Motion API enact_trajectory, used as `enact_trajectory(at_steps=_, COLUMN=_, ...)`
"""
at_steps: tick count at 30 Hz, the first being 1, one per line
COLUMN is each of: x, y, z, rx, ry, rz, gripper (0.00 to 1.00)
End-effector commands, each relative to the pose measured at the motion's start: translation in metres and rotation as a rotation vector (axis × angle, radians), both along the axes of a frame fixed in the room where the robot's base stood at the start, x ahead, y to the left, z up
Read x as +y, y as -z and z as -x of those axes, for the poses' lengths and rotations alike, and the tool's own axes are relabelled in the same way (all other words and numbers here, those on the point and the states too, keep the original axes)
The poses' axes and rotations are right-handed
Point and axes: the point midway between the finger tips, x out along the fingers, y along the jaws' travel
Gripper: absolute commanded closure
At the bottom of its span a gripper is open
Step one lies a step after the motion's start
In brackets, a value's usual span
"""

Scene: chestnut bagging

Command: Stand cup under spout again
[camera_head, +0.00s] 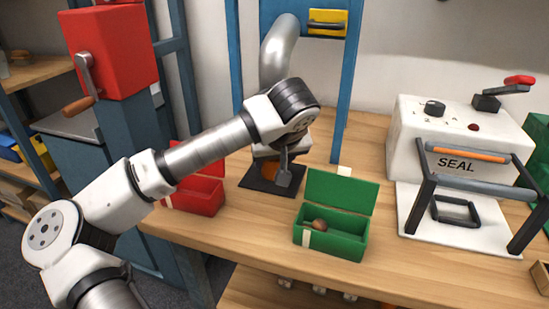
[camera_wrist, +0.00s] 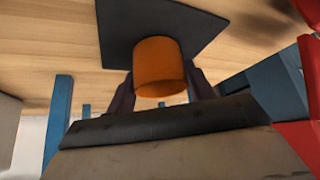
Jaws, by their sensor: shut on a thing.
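My gripper (camera_head: 281,174) is shut on an orange cup, with a dark finger on each side of it in the wrist view (camera_wrist: 160,82). The orange cup (camera_wrist: 158,62) shows clearly in the wrist view; in the head view only a small orange part (camera_head: 269,170) shows behind my gripper. The cup is at the black mat (camera_head: 257,185), below the silver curved spout (camera_head: 276,52). The mat also shows behind the cup in the wrist view (camera_wrist: 118,28). I cannot tell whether the cup touches the mat. My wrist hides the spout's lower end.
A green open box (camera_head: 333,242) with a brown chestnut (camera_head: 319,224) stands right of the mat. A red box (camera_head: 195,196) stands to its left. A white sealing machine (camera_head: 455,135) is at the right. Blue posts (camera_head: 350,95) frame the spout. Bare wood lies around the mat.

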Motion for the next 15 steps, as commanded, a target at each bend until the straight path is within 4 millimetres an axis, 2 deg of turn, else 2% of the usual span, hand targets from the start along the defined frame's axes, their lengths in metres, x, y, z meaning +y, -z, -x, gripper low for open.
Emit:
enact_trajectory(at_steps=7, x=0.0003, y=0.0045, z=0.0002, rx=0.0, ry=-0.001, rz=-0.001, gripper=0.91)
enact_trajectory(at_steps=8, x=0.0003, y=0.0042, z=0.0002, rx=0.001, ry=-0.001, rz=-0.001, gripper=0.46)
enact_trajectory(at_steps=12, x=0.0001, y=0.003, z=0.0002, rx=0.001, ry=-0.001, rz=0.001, gripper=0.28)
enact_trajectory(at_steps=15, x=0.0001, y=0.003, z=0.0002, rx=0.001, ry=-0.001, rz=0.001, gripper=0.26)
